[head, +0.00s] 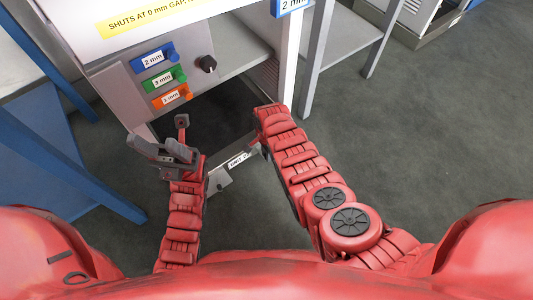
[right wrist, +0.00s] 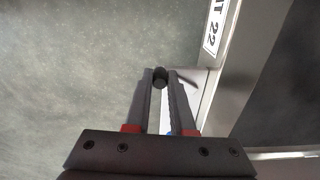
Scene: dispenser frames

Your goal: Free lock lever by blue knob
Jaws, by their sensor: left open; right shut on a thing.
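My left gripper (head: 163,149) is open and empty, below and apart from the plates. In the right wrist view my right gripper (right wrist: 160,88) is shut on a small dark round-ended piece (right wrist: 160,77), beside the metal edge of the unit. In the head view my right arm hides this gripper's fingers.
Below the blue plate are the green 3 mm plate (head: 162,79) and the orange 1 mm plate (head: 170,97). A black knob (head: 208,64) is to their right. A dark opening (head: 215,120) lies under the shelf. A blue-legged table (head: 60,160) stands left; the right floor is clear.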

